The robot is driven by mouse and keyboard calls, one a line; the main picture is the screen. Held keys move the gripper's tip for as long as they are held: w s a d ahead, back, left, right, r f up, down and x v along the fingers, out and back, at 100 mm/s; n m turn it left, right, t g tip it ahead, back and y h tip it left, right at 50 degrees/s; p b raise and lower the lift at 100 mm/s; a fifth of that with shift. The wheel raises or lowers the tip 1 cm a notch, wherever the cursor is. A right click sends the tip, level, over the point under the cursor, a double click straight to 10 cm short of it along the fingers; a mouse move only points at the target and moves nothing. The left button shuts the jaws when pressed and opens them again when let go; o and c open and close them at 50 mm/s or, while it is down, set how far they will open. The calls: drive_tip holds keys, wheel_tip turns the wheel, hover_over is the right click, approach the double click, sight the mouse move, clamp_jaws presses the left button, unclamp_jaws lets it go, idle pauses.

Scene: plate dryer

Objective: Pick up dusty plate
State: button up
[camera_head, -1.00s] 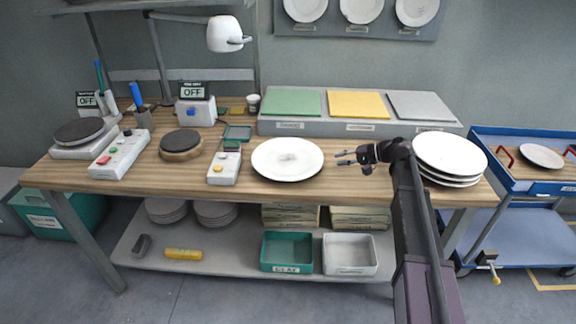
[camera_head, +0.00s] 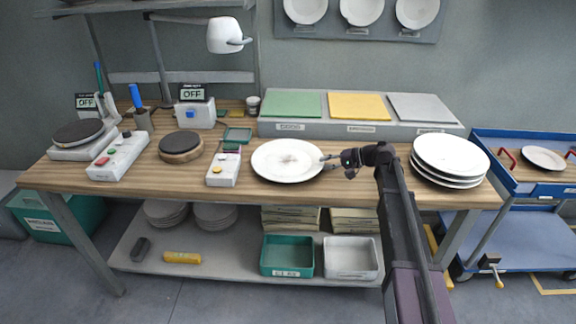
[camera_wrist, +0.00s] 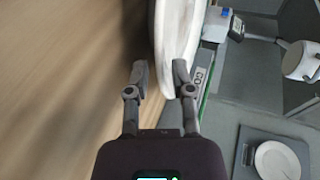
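The dusty plate (camera_head: 284,161) is a white round plate with a faint brownish smudge in its middle. It lies on the wooden table (camera_head: 345,190). My gripper (camera_head: 328,162) is at the plate's right rim in the head view. In the wrist view my gripper (camera_wrist: 160,72) is open, and the plate's rim (camera_wrist: 168,84) shows edge-on between the two fingers. A small gap shows beside the left finger. The right finger overlaps the plate in the picture; I cannot tell whether it touches.
A stack of white plates (camera_head: 448,158) stands to the right, close to my arm. A switch box (camera_head: 224,168) is just left of the plate. Behind it is a raised grey stand (camera_head: 330,128) with green, yellow and grey pads. Bare wood lies in front.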

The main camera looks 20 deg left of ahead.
drive_tip(key=shift+b+x, duration=0.3)
drive_tip(key=shift+x, duration=0.85)
clamp_jaws()
